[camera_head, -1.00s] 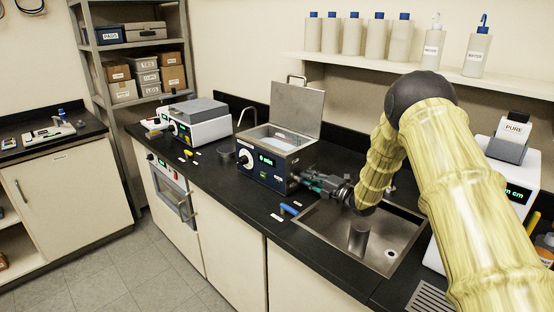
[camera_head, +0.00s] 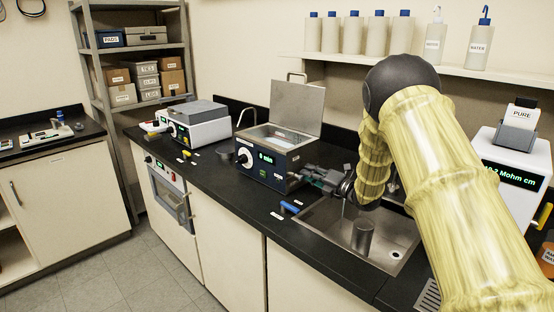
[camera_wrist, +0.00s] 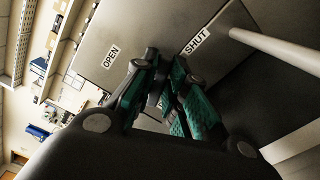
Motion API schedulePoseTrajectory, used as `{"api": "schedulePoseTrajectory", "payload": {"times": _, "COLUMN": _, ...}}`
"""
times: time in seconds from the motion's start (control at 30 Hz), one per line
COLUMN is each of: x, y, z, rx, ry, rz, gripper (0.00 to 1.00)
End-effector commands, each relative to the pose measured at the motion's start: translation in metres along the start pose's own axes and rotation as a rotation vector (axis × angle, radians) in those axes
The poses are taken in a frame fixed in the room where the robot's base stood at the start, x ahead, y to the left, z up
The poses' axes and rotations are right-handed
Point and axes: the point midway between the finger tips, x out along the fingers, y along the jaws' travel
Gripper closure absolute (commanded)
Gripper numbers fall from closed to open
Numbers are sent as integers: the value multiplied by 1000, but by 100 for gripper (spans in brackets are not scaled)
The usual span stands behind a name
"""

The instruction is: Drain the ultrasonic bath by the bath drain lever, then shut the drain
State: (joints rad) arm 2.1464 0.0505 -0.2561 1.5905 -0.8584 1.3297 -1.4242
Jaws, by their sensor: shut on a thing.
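The ultrasonic bath (camera_head: 262,164) is a dark blue box with a dial, a green display and a raised steel lid (camera_head: 296,106). My gripper (camera_head: 308,174) is at its right side, by the sink. The wrist view shows the gripper (camera_wrist: 163,88) with its green-padded fingers closed on a small dark part, apparently the bath drain lever, which the fingers largely hide. An OPEN label (camera_wrist: 111,57) is left of the fingertips and a SHUT label (camera_wrist: 196,41) is above right, both on the grey bath side. The exact lever angle is unclear.
A steel sink (camera_head: 386,258) with a grey cylinder (camera_head: 362,237) in it lies under my forearm. A blue-handled item (camera_head: 289,207) lies on the counter near the sink. Bottles (camera_head: 352,34) line the shelf behind, and a white water unit (camera_head: 524,190) stands right.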

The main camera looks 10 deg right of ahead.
Motion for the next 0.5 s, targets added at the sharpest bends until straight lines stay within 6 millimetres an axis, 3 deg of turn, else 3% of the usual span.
{"api": "schedulePoseTrajectory", "payload": {"times": 0.5, "x": 0, "y": 3, "z": -6, "rx": -300, "ry": 4, "rz": 0, "gripper": 100}}
